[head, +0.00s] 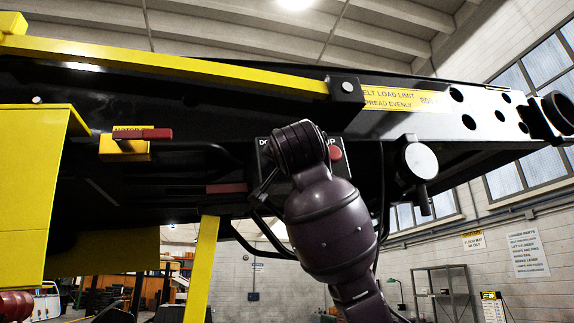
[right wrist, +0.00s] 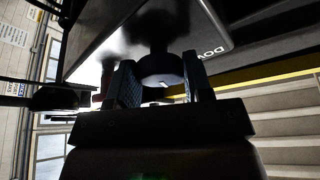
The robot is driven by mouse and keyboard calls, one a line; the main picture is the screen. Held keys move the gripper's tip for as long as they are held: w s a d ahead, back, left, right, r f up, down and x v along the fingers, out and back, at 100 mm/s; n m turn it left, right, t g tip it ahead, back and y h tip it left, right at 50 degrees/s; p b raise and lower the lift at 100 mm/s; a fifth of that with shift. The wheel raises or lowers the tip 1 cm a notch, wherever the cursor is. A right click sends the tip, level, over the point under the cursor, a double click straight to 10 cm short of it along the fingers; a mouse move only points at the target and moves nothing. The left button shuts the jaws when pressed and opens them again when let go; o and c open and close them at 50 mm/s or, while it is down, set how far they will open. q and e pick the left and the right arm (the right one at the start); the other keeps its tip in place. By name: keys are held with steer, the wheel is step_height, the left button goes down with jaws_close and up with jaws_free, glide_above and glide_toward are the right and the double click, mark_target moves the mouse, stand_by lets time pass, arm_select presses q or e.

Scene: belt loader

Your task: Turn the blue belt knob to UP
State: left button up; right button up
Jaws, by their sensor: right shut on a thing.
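The control panel (head: 264,152) sits on the side of the black loader, with the partly covered words DO… and UP at its top. My right wrist covers the belt knob there in the head view. In the right wrist view the knob (right wrist: 160,66) is a dark round piece standing out from the panel; its blue colour does not show clearly. My right gripper (right wrist: 160,80) is shut on it, one finger on each side. The label DOW… (right wrist: 207,52) reads upside down there. I cannot tell which way the knob points. My left gripper is in neither view.
A red button (head: 335,153) sits right of my wrist on the panel. A red lever (head: 143,134) on a yellow block is to the left. A black handle with a round grey hub (head: 420,160) hangs to the right. A yellow rail (head: 180,65) runs above.

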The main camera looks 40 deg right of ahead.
steer(key=m+g, duration=0.1)
steer(key=m, duration=0.2)
steer(key=m+g+h+b, duration=0.1)
steer(key=m, duration=0.1)
steer(key=shift+w+a+m, duration=0.1)
steer(key=shift+m, duration=0.3)
steer(key=shift+g, duration=0.3)
steer(key=o, duration=0.9)
